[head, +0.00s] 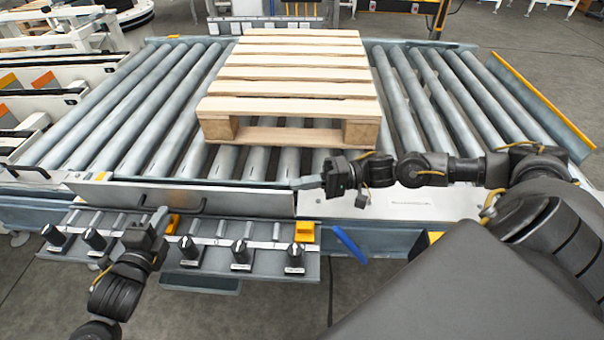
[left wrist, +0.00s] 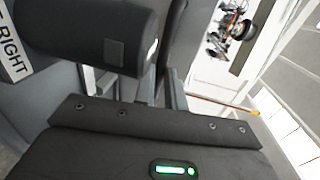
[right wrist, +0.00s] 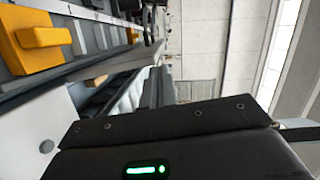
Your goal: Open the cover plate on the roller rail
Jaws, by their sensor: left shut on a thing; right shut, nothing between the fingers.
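The cover plate (head: 245,202) is a long grey metal plate along the front edge of the roller rail (head: 100,108), with a dark bar handle (head: 190,210) on its front face. My left gripper (head: 160,217) is at the left end of this handle and shut on it. In the left wrist view its fingers (left wrist: 163,92) meet a dark bar, beside a large black knob (left wrist: 88,35). My right gripper (head: 303,183) is shut and empty at the plate's right end. Its fingers also show in the right wrist view (right wrist: 156,88). I cannot tell whether they touch the plate.
A wooden pallet (head: 295,72) lies on the rollers behind the plate. A white panel (head: 400,203) continues the front edge to the right.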

